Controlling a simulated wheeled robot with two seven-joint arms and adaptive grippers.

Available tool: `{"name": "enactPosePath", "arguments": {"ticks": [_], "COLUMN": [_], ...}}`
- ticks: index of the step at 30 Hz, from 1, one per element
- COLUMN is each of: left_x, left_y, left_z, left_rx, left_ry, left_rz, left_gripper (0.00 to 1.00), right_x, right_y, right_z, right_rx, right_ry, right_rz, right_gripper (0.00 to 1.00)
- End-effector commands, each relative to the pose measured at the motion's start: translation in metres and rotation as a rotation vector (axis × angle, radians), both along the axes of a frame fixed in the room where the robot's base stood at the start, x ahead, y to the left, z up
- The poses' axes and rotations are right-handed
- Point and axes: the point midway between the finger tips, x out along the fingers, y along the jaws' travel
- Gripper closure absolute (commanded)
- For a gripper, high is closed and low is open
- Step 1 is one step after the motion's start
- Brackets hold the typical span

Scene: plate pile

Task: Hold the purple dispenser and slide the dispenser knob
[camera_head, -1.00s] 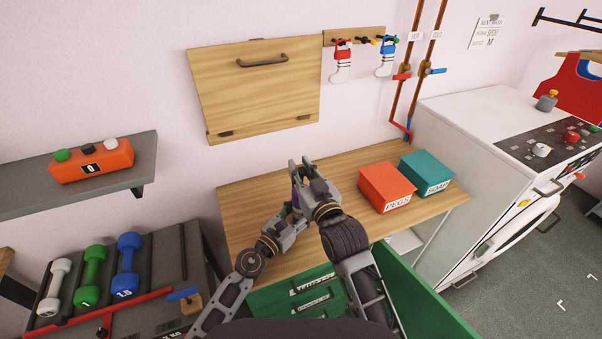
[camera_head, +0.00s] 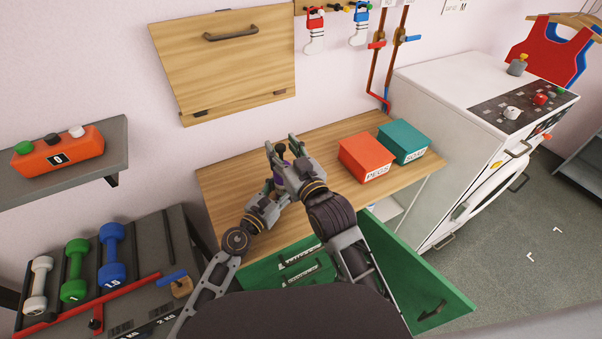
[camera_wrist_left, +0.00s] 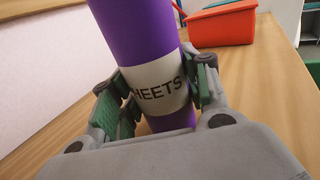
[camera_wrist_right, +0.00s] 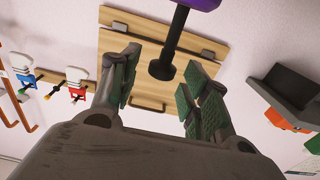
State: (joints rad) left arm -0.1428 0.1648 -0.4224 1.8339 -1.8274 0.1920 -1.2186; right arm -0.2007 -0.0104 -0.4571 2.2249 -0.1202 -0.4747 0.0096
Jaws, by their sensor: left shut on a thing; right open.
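The purple dispenser (camera_wrist_left: 135,28) is a cylinder with a white label (camera_wrist_left: 156,84) whose visible letters read "HEETS". In the left wrist view my left gripper (camera_wrist_left: 158,92) is shut on it around the label. In the right wrist view the dispenser's purple end (camera_wrist_right: 200,4) shows at the top edge, with a dark rod and round black knob (camera_wrist_right: 161,69) extending from it. My right gripper (camera_wrist_right: 155,85) is open, with its fingers on either side of the knob and apart from it. In the head view my right gripper (camera_head: 285,150) largely hides the dispenser.
The wooden table (camera_head: 225,190) carries a red box (camera_head: 365,157) and a teal box (camera_head: 404,140) at its right. A wooden wall panel (camera_head: 225,75) is behind. Dumbbells (camera_head: 75,270) lie on a rack at left.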

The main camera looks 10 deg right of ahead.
Motion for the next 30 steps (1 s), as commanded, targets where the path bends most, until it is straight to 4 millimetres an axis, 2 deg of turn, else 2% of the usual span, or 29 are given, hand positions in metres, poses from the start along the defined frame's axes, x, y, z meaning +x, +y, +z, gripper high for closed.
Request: {"name": "enactPosePath", "arguments": {"ticks": [30], "left_x": [0.0], "left_y": [0.0], "left_z": [0.0], "left_rx": [0.0], "left_ry": [0.0], "left_rz": [0.0], "left_gripper": [0.94], "right_x": [-0.079], "right_y": [-0.033], "right_z": [-0.001], "right_rx": [0.0], "right_ry": [0.001], "right_rz": [0.0], "right_gripper": [0.54]}}
